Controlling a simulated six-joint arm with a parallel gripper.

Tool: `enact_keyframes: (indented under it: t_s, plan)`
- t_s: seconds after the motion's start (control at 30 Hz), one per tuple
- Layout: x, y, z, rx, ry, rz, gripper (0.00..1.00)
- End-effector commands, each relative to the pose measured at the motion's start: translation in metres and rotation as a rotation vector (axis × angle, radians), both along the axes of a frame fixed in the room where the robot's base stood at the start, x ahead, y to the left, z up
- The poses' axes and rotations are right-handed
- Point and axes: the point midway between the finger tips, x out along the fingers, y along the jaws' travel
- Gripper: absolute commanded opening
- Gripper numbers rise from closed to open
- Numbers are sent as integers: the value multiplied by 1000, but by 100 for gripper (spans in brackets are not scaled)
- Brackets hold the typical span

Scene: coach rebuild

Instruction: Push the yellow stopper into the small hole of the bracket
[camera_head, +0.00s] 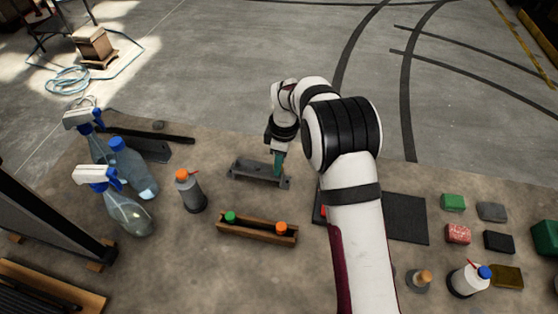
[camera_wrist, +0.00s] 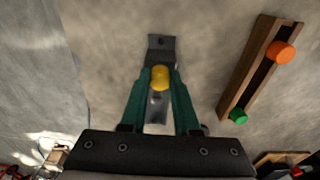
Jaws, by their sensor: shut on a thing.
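The yellow stopper (camera_wrist: 160,77) is between the green fingertips of my gripper (camera_wrist: 160,82) in the wrist view. My gripper is shut on it. The dark grey bracket (camera_wrist: 161,42) lies below, with its ends showing beyond and nearer than the stopper. In the head view the bracket (camera_head: 248,172) lies on the bench, and my gripper (camera_head: 277,170) points down over its right part. The stopper cannot be made out there. The small hole is not clearly visible, and I cannot tell whether the stopper touches the bracket.
A wooden holder (camera_head: 258,233) with a green stopper (camera_head: 231,217) and an orange stopper (camera_head: 281,228) stands in front of the bracket. A grey bottle with an orange cap (camera_head: 189,191) and spray bottles stand left. A dark mat (camera_head: 407,220) and several small blocks lie right.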

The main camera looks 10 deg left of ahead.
Motion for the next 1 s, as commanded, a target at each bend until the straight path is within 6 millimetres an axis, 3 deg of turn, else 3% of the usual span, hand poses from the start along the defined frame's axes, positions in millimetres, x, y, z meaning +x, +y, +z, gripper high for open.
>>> enact_keyframes:
  t_s: [0.37,0.4,0.57,0.77,0.93,1.0]
  plan:
    - [0,0,-5,0,1,0,0]
    - [0,0,-5,0,1,0,35]
    - [0,0,-5,0,1,0,64]
    - [0,0,-5,0,1,0,65]
    - [0,0,-5,0,1,0,92]
    - [0,0,-5,0,0,0,95]
